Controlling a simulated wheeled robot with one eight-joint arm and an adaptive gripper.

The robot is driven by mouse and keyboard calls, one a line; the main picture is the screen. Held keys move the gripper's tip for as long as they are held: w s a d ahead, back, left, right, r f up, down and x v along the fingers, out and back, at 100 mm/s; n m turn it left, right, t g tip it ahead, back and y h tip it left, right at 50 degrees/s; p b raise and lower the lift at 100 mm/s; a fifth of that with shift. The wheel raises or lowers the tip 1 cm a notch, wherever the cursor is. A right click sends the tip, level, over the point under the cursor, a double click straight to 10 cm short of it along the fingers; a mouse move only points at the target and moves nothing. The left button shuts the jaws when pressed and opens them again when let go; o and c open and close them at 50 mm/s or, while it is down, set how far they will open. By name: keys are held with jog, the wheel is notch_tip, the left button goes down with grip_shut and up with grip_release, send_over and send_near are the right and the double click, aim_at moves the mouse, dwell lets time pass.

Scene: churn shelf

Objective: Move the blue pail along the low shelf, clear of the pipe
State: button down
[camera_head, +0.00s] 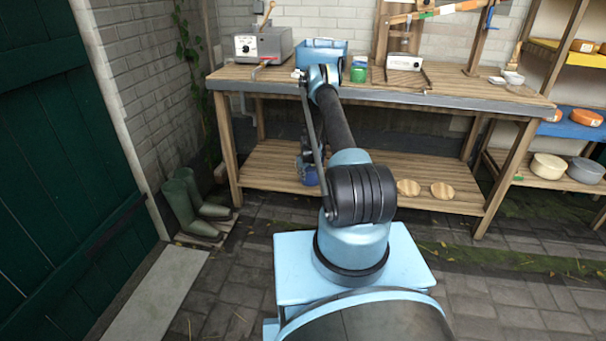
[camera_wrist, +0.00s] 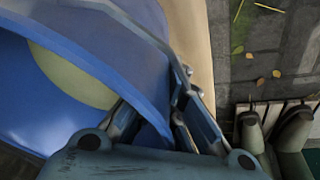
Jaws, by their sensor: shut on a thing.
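The blue pail (camera_head: 308,173) stands on the low shelf (camera_head: 262,168) of the workbench, toward its left part, and my arm hides some of it. In the wrist view the pail (camera_wrist: 30,95) fills the left side, its mouth facing the camera, with a pale yellowish round patch inside. My gripper (camera_wrist: 160,112) is shut on the pail's rim, with the wall between the fingers. In the head view my gripper is mostly hidden behind my arm. I cannot make out the pipe clearly in either view.
Bare shelf shows left of the pail and beyond the discs. A blue crate (camera_head: 320,52) and a grey machine (camera_head: 263,46) stand on the bench top.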

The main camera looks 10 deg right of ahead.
jog(key=shift+f, duration=0.15)
jog(key=c, duration=1.7)
grip_release()
jog(key=v, duration=1.2)
jog(key=shift+s+d, duration=0.1)
jog(key=shift+s, duration=0.05)
